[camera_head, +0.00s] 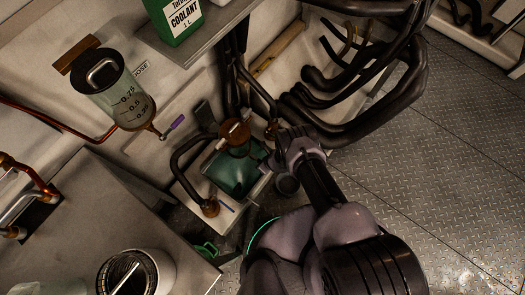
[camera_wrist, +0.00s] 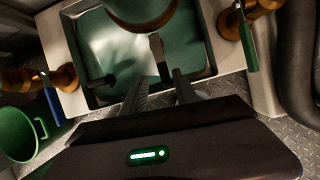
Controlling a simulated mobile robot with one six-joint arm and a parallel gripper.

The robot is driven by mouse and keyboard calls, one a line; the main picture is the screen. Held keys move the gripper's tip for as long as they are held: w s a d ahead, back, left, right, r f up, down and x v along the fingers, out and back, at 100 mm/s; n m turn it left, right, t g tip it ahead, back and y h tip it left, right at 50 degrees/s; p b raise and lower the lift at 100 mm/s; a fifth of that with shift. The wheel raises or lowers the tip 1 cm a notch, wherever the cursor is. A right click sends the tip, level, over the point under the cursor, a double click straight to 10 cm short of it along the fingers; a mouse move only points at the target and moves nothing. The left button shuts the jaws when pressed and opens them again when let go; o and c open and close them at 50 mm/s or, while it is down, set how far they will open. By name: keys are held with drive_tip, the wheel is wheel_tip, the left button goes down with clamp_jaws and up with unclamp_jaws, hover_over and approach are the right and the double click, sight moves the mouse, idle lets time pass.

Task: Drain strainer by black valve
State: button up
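The strainer is a brown-copper round body (camera_head: 236,131) above a green square tray (camera_head: 217,166). Its lower part also shows at the top of the wrist view (camera_wrist: 140,12), over the tray (camera_wrist: 205,72). A dark grey lever (camera_wrist: 157,46), apparently the black valve's handle, hangs below the strainer. My gripper (camera_wrist: 161,88) has its two fingers apart, with the lever's lower end just ahead of the gap between them. Contact cannot be told. In the head view my gripper (camera_head: 268,163) is at the tray's right side, and the lever cannot be made out there.
Brass valves flank the tray, one with a blue handle (camera_wrist: 53,106), one with a green handle (camera_wrist: 247,46). A green bucket (camera_wrist: 22,132) stands at lower left. Thick black hoses (camera_head: 372,115) run behind. Floor at right is clear.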

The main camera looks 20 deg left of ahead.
drive_tip(key=p+v, duration=1.2)
drive_tip(key=v, duration=0.5)
drive_tip(key=shift+r, duration=0.2)
